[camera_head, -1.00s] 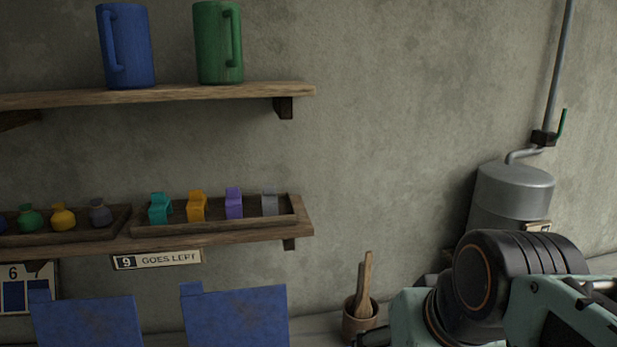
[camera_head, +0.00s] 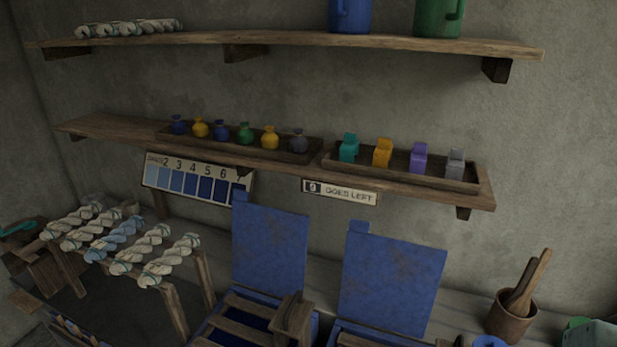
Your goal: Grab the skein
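Several twisted skeins lie side by side on a wooden rack at the lower left. One is light blue (camera_head: 116,240), in the middle of the row. The others are cream, such as the rightmost one (camera_head: 170,260) and the leftmost one (camera_head: 74,220). More cream skeins (camera_head: 130,29) lie in a row on the upper shelf at the top left. My gripper is not in view. A bit of my arm shows at the lower right corner, far from the rack.
Two blue lidded vats (camera_head: 270,250) (camera_head: 392,283) stand open right of the rack. The lower shelf (camera_head: 110,127) holds a tray of small bottles (camera_head: 244,133) and a tray of coloured blocks (camera_head: 382,153). A pot with wooden tools (camera_head: 511,315) stands at the right.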

